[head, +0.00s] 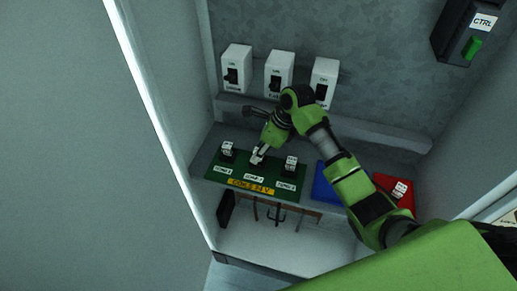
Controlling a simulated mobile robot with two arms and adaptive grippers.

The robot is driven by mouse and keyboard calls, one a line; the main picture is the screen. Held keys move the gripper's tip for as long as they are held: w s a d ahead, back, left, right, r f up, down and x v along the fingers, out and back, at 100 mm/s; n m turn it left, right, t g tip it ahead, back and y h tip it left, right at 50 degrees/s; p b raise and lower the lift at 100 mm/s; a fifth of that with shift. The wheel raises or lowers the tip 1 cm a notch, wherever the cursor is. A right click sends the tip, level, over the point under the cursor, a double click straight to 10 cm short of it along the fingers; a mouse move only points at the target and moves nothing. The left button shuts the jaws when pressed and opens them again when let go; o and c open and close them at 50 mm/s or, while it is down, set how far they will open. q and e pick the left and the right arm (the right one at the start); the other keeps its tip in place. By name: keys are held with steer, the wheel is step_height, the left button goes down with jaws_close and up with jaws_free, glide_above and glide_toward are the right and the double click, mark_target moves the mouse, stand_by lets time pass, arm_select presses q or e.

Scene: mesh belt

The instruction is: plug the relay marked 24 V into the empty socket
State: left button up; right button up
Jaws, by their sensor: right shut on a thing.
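A green socket board (212,178) lies on the shelf, with a yellow strip reading "COILS 24 V" (250,186) along its front. One relay (227,149) stands on its left part and another relay (291,165) on its right part. My right gripper (260,151) is over the middle of the board, between them. It is shut on a small pale relay (257,158), mostly hidden by the fingers. I cannot read its marking, nor tell whether it touches the socket beneath. My left gripper is out of view.
A blue tray (323,187) lies right of the board, partly behind my arm. A red tray (383,182) farther right holds a relay (400,189). Tools (275,215) hang below the shelf. A CTRL box (470,35) is on the wall.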

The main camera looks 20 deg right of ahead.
steer(key=shift+f, duration=0.15)
steer(key=shift+f, duration=0.2)
steer(key=o, duration=1.1)
steer(key=shift+r, duration=0.1)
steer(key=b+v, duration=0.3)
steer(key=v, duration=0.9)
steer(key=shift+s, duration=0.15)
